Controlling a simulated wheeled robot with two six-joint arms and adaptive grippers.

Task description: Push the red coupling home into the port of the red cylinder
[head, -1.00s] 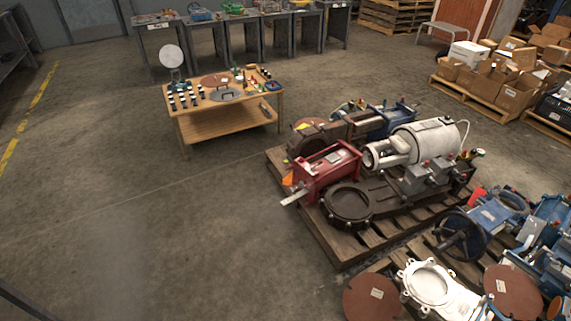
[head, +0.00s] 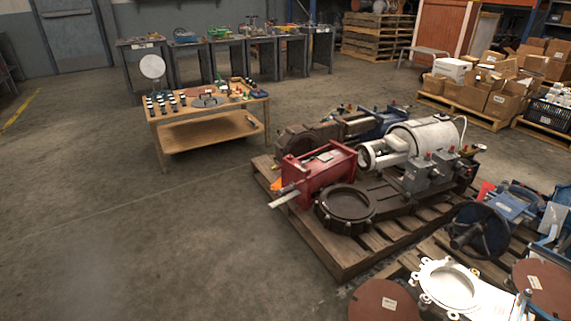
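The red cylinder (head: 318,170) lies on a wooden pallet right of the middle in the head view. A light rod end sticks out at its lower left, beside a small orange piece. I cannot make out the red coupling or the port at this distance. Neither of my grippers shows in the view.
The pallet (head: 340,262) also carries a white cylinder (head: 417,137) and a dark ring flange (head: 345,203). A wooden table (head: 207,133) with small parts stands behind to the left. White and blue parts lie at lower right. The floor (head: 130,235) at left is clear.

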